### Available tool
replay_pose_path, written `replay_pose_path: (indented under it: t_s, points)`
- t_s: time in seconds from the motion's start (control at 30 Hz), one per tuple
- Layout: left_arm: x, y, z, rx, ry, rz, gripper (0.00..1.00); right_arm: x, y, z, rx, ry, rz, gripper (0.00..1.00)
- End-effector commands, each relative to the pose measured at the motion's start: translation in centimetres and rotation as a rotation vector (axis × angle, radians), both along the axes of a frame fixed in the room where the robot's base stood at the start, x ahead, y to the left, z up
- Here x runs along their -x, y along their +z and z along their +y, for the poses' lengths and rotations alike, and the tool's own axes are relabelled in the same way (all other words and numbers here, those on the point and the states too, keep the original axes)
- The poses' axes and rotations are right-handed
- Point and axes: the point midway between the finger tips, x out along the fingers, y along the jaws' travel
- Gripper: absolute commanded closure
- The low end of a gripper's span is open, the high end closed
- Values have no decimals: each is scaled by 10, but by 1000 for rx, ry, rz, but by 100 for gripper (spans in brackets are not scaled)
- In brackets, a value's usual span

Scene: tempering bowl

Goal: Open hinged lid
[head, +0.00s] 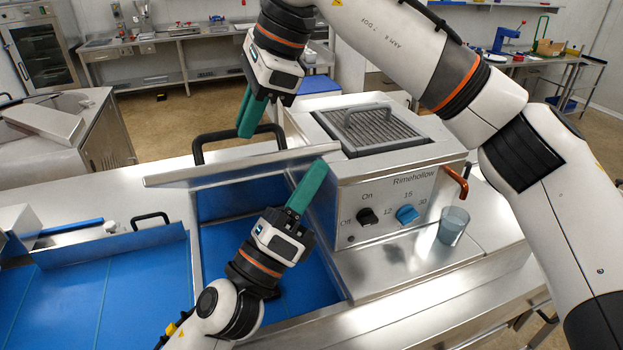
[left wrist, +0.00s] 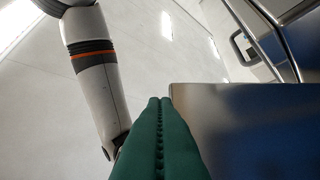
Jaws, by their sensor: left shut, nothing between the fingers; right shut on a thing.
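The steel hinged lid (head: 225,175) is raised and tilted above a blue-lined well (head: 240,240) in the head view. A black bar handle (head: 206,138) stands on its upper side. My right gripper (head: 242,130) comes from above and is shut on this handle. My left gripper (head: 315,168) is shut and empty below, its green fingertips by the lid's right end. I cannot tell whether they touch it. In the left wrist view the shut green fingers (left wrist: 158,103) point beside a steel panel (left wrist: 240,105) that reflects blue.
The steel Rimehollow unit (head: 395,195) with knobs, a grille and a red-brown tap stands right of the well. A clear cup (head: 453,226) stands under the tap. Another black-handled steel lid (head: 110,240) lies at left. Benches line the back wall.

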Motion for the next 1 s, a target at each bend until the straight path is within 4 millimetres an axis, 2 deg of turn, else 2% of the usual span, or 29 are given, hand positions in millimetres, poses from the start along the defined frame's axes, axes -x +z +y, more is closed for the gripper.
replay_pose_path:
  t_s: [0.03,0.23,0.5,0.8,0.83,0.9,0.93,1.0]
  points:
    - [0,-1,0,0,0,0,100,-4,-6,-1,5,-11,1,100]
    - [0,0,0,-1,1,-1,100,-4,-6,-1,6,-11,0,100]
    - [-12,21,4,-2,-1,-2,100,-4,-6,-1,6,-11,0,100]
    - [-14,23,5,1,2,-1,100,-4,-6,-1,7,-10,1,100]
    - [-14,23,5,1,2,-1,100,-4,-6,-1,7,-10,0,84]
    - [-14,23,5,1,2,-1,100,-3,-5,-1,6,-9,1,73]
    - [-14,23,4,1,2,-1,100,-3,-5,-1,6,-8,0,68]
    - [-15,22,5,0,3,2,100,-3,-4,-1,5,-7,0,66]
